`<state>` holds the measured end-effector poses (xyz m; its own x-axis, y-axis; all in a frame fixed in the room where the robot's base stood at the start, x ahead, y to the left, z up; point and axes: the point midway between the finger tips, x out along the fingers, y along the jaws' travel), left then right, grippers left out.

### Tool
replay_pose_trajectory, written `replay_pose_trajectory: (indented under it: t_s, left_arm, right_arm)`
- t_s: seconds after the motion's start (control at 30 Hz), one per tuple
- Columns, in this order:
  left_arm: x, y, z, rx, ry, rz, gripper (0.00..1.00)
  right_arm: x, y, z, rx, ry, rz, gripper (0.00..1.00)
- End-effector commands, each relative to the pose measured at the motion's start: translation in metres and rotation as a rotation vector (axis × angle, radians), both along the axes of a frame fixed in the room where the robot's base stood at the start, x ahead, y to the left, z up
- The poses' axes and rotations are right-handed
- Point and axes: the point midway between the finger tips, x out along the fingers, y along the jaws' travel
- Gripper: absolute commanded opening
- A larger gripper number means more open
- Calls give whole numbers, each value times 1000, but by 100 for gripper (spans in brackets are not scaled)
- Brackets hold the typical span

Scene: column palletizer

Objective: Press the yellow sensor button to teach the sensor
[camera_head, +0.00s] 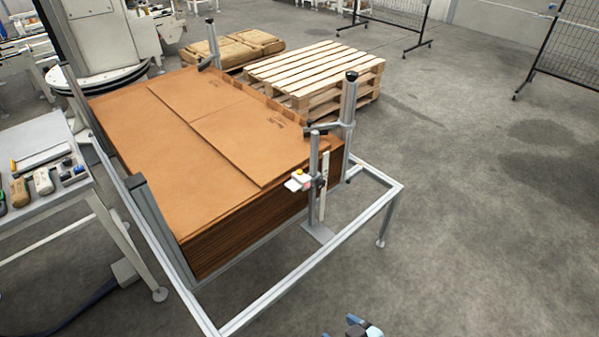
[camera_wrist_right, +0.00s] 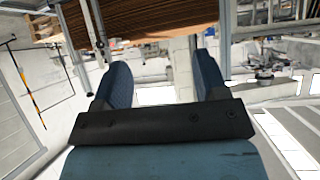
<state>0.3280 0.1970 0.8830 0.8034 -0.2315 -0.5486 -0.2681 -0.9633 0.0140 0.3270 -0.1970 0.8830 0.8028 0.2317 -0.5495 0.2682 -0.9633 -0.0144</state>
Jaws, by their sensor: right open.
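The yellow sensor button (camera_head: 299,172) is a small spot on top of a white sensor box (camera_head: 297,183). The box is fixed to an upright metal post (camera_head: 313,160) at the front right of the cardboard stack. My right gripper (camera_head: 352,328) shows only in part at the bottom edge of the head view, well apart from the sensor. In the right wrist view the right gripper (camera_wrist_right: 163,75) has its two blue fingers apart with nothing between them. The button cannot be made out in the wrist view. My left gripper is not in view.
A stack of flat cardboard (camera_head: 150,130) stands inside a metal frame (camera_head: 270,297), whose low rail runs in front of the sensor post. A side table (camera_head: 50,203) with small items is at left. Wooden pallets (camera_head: 320,65) are behind. The floor at right is clear.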

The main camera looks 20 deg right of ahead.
Motion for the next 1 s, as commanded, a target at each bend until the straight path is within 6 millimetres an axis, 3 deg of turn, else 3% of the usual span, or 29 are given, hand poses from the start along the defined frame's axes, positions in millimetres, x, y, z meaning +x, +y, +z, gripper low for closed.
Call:
replay_pose_trajectory:
  t_s: [0.07,0.33,1.0]
  left_arm:
    - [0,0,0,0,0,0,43]
    - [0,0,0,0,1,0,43]
    - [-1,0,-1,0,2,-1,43]
  right_arm:
    - [0,0,0,0,0,0,62]
    - [0,0,0,1,0,1,0]
    - [0,0,0,1,-1,1,0]
